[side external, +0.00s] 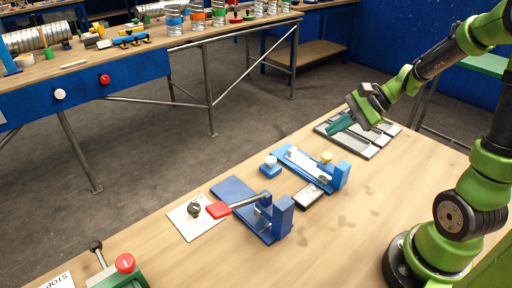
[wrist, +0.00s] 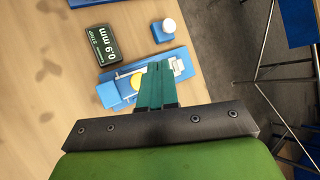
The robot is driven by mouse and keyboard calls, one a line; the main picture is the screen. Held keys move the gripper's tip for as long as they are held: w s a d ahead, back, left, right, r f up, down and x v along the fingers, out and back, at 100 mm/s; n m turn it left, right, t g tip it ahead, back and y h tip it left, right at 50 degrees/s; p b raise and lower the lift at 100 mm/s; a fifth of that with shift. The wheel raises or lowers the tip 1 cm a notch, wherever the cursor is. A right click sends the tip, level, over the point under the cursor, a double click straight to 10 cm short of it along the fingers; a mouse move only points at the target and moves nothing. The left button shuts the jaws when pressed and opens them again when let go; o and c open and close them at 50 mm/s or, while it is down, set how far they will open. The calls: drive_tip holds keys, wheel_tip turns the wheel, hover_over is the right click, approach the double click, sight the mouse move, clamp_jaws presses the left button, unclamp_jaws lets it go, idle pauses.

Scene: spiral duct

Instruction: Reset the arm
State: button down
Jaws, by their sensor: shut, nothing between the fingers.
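My gripper (side external: 341,122) is at the end of my green and black arm, in the air over the far right part of the wooden table in the side view. Its teal fingers point left and down. In the wrist view the gripper (wrist: 157,84) shows its teal fingers together, with nothing between them. Beyond the fingers there lie a blue fixture (wrist: 112,91) with a yellow knob (wrist: 136,80), a white knob on a blue block (wrist: 169,26) and a dark box marked 0.9 mm (wrist: 102,45).
A grey tray with compartments (side external: 376,148) lies below my gripper. A blue fixture with a yellow knob (side external: 327,157) and a blue clamp with a red handle (side external: 218,210) stand mid-table. A red button on a green box (side external: 124,263) is front left. The table's near right is clear.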

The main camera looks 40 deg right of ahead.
drive_tip(key=shift+s+d+f, duration=0.1)
drive_tip(key=shift+s+f, duration=0.05)
drive_tip(key=shift+f, duration=0.05)
drive_tip(key=s+a+r+n+h, duration=0.4)
drive_tip(key=s+a+r+n, duration=0.5)
drive_tip(key=a+n, duration=0.3)
drive_tip(key=n, duration=0.2)
drive_tip(key=shift+r+n, duration=0.3)
drive_tip(key=shift+r, duration=0.05)
